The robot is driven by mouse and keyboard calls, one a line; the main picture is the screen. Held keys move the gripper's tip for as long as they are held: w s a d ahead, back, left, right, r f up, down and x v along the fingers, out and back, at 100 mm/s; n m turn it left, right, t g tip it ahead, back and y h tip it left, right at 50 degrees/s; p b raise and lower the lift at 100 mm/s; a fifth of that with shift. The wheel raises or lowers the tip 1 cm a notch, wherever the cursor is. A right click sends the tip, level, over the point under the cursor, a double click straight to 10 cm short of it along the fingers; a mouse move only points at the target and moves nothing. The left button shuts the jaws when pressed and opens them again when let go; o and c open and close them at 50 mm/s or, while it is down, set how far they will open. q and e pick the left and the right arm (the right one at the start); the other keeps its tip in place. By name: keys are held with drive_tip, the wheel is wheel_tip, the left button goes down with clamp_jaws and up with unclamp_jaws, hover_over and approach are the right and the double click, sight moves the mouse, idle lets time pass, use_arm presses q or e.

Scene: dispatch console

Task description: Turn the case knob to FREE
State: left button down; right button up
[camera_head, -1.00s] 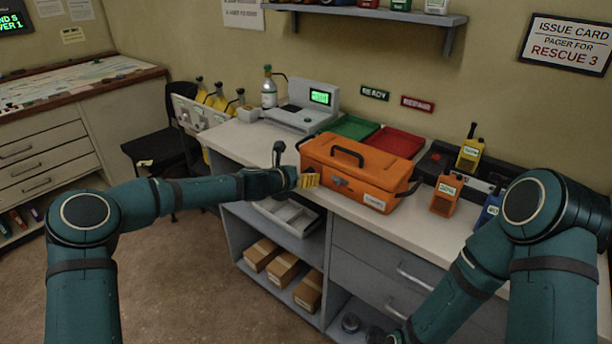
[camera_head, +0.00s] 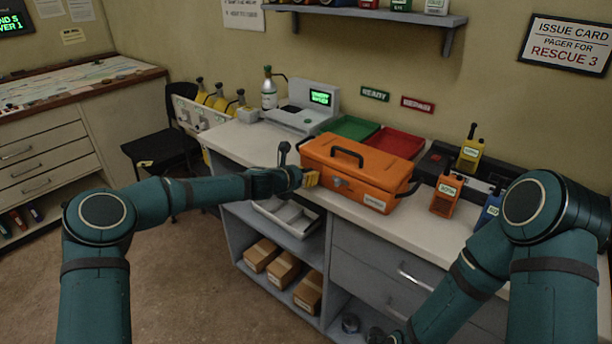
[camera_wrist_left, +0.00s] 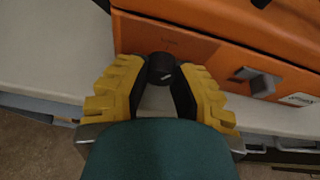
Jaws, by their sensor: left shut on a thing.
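The orange case (camera_head: 378,173) stands on the counter with its black handle up; it fills the top of the left wrist view (camera_wrist_left: 215,50). The black round case knob (camera_wrist_left: 161,67) is on its front face, with a short light mark on it. A label near the knob is too faint to read. My left gripper (camera_head: 311,178) is at the case's front left; in the left wrist view its yellow fingers (camera_wrist_left: 162,74) are shut on the knob, one on each side. In the head view the knob is hidden. My right gripper is low at the bottom edge, its fingers not clearly seen.
A grey latch (camera_wrist_left: 262,83) sits right of the knob. Green (camera_head: 350,128) and red (camera_head: 395,142) trays lie behind the case. Yellow (camera_head: 470,153) and orange (camera_head: 446,195) radios stand to its right. A console with a green screen (camera_head: 320,97) stands behind left.

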use_arm(q)
drive_tip(key=m+y, duration=0.1)
drive_tip(key=m, duration=0.1)
drive_tip(key=m+t, duration=0.1)
drive_tip(key=shift+m+t+y, duration=0.3)
drive_tip(key=shift+m+y, duration=0.1)
drive_tip(key=c, duration=0.7)
unclamp_jaws()
drive_tip(key=shift+d+f, duration=0.1)
drive_tip(key=v, duration=1.2)
